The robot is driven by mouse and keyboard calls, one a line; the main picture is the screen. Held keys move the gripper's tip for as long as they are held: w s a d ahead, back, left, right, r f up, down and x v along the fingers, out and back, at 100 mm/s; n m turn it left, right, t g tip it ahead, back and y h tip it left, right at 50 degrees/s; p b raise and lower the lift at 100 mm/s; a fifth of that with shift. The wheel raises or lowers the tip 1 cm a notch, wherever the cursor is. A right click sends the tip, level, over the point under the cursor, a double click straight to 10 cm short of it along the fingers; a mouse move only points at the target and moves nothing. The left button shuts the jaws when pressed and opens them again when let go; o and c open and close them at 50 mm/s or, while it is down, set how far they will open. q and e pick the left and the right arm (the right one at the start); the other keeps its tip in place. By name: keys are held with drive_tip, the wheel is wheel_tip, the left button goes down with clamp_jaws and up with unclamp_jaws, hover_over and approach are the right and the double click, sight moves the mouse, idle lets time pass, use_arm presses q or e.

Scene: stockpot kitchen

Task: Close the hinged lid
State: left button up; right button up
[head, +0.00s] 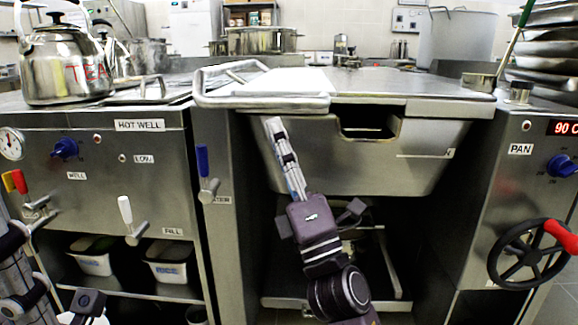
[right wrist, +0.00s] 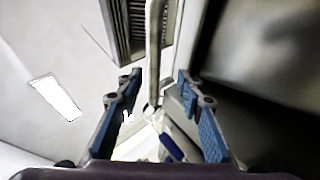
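The flat steel lid (head: 395,82) lies nearly level over the steel pan (head: 400,165), and the pan's pouring notch shows below its front edge. I cannot tell whether the lid is fully seated. A tubular handle (head: 262,102) sticks out at the lid's front left. My right gripper (head: 275,125) is just below this handle, pointing up. In the right wrist view its two blue-padded fingers (right wrist: 158,100) are apart, with a metal bar (right wrist: 155,50) showing between and beyond them. I cannot tell whether they touch it. My left gripper's fingers are out of view.
A kettle (head: 65,65) stands on the left counter. A handwheel (head: 530,252) with a red grip is at right. The space under the pan is open.

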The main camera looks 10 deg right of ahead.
drive_tip(key=shift+v, duration=2.65)
